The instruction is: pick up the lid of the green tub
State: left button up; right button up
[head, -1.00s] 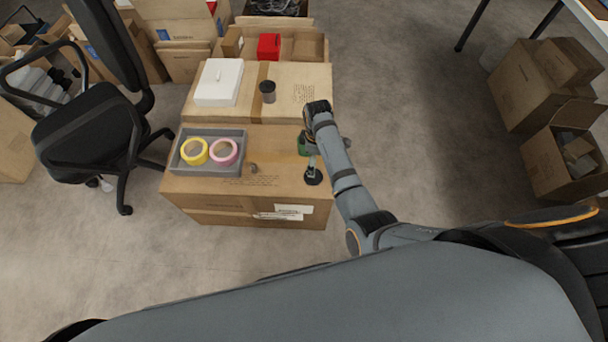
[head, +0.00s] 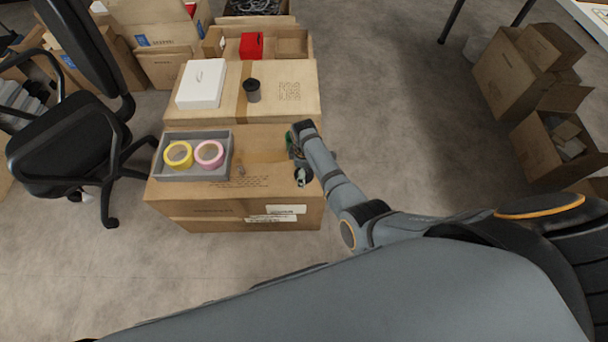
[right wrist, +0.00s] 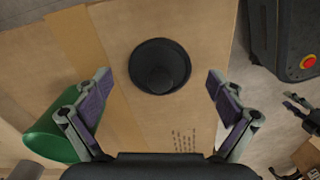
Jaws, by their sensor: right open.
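The green tub (right wrist: 55,136) is at the left of the right wrist view, partly cut by a finger. In the head view only a strip of the tub (head: 290,139) shows beside my gripper. My right gripper (right wrist: 160,84) is open and empty, its fingertips spread to either side of the lid, apart from it. Its height above the lid is hard to tell. My left gripper is out of view.
A grey tray (head: 194,178) with yellow tape (head: 178,150) and pink tape (head: 209,150) sits left on the same carton (head: 250,192). Behind are a dark cup (head: 252,92) and a white box (head: 201,82). An office chair (head: 75,140) stands left.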

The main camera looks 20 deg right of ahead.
jog(key=c, duration=0.9)
jog(key=shift+r, duration=0.1)
jog(key=shift+c, duration=0.3)
jog(key=shift+s, duration=0.1)
jog(key=shift+c, duration=0.5)
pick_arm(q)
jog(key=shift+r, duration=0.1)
